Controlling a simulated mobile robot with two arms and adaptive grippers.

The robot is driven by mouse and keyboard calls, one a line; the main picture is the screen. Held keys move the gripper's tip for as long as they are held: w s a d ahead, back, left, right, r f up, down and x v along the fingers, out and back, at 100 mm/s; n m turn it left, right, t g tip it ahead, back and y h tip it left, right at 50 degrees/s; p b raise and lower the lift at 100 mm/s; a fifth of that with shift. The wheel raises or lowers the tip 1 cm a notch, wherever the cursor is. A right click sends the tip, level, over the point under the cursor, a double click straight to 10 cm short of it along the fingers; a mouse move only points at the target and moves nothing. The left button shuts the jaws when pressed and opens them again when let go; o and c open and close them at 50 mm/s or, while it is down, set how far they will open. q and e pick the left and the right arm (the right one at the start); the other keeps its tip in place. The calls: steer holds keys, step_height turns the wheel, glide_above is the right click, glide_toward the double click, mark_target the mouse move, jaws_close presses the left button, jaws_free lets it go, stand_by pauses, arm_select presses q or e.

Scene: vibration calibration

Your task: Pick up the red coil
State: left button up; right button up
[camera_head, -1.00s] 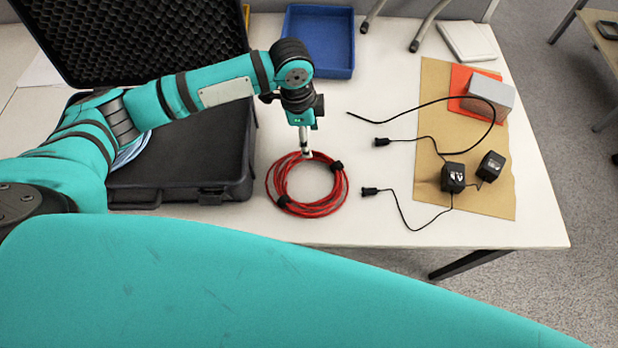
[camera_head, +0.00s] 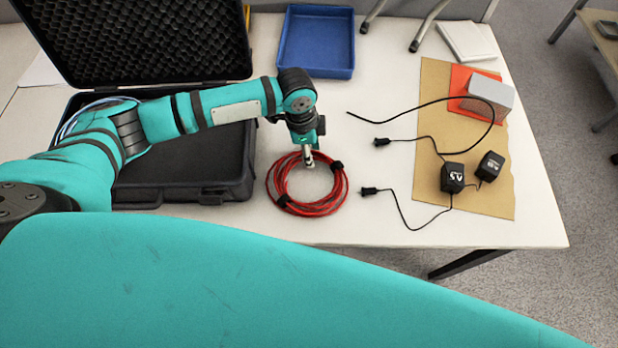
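The red coil (camera_head: 342,193) is a ring of red cable with black ties. It lies flat on the white table, right of the open black case. My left gripper (camera_head: 309,162) points down at the coil's far edge, with its grey fingers overlapping the red cable in the camera_head view. The fingers are too small to tell whether they are open or shut on the cable. My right gripper is not in view.
The black foam-lined case (camera_head: 222,196) stands left of the coil. A blue tray (camera_head: 318,60) is behind it. Black adapters (camera_head: 453,178) with cables lie to the right on brown cardboard (camera_head: 430,90). A grey-topped block (camera_head: 491,93) sits on a red sheet (camera_head: 459,80).

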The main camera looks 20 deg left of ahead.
arm_select(q)
jaws_close()
steer(key=shift+r, duration=0.1)
